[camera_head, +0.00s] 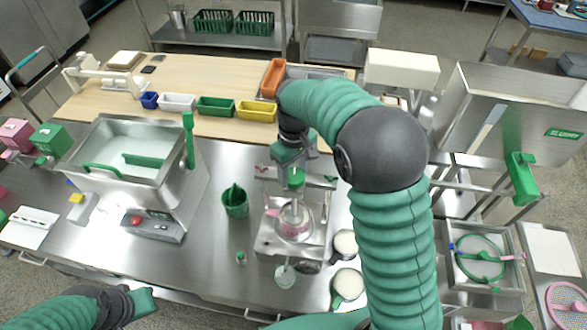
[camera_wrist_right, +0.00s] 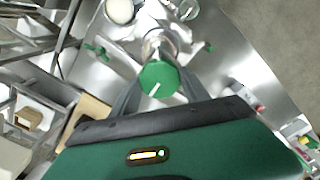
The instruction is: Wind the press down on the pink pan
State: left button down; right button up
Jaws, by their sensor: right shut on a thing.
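The press (camera_head: 265,240) stands on the steel bench in the middle of the head view, with a green knob (camera_head: 296,178) on top of its upright screw. The pink pan (camera_head: 291,236) sits low in the press, under the screw, partly hidden by the press parts. My right gripper (camera_head: 294,168) comes down from above and is shut on the green knob. In the right wrist view the knob (camera_wrist_right: 158,78), with a white line on it, lies between the two fingers. My left arm's end (camera_head: 138,303) is low at the left, far from the press; its fingers cannot be made out.
A green jug (camera_head: 235,202) stands left of the press. Two pale-filled cups (camera_head: 346,285) stand close on its right. A steel bath (camera_head: 125,150) is at the left, coloured bins (camera_head: 215,106) behind. My right arm hides part of the bench at the right.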

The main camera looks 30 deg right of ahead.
jog(key=m+p, duration=0.2)
jog(key=m, duration=0.4)
jog(key=shift+r, duration=0.15)
jog(key=m+p, duration=0.2)
jog(key=m, duration=0.4)
jog(key=shift+m, duration=0.4)
jog(key=m+p, duration=0.3)
jog(key=m, duration=0.3)
jog(key=m+p, duration=0.2)
jog(key=m, duration=0.3)
jog(key=shift+w+p, duration=0.1)
jog(key=shift+p, duration=0.3)
jog(key=shift+m, duration=0.3)
jog(key=o, duration=1.1)
jog(key=shift+o, duration=1.3)
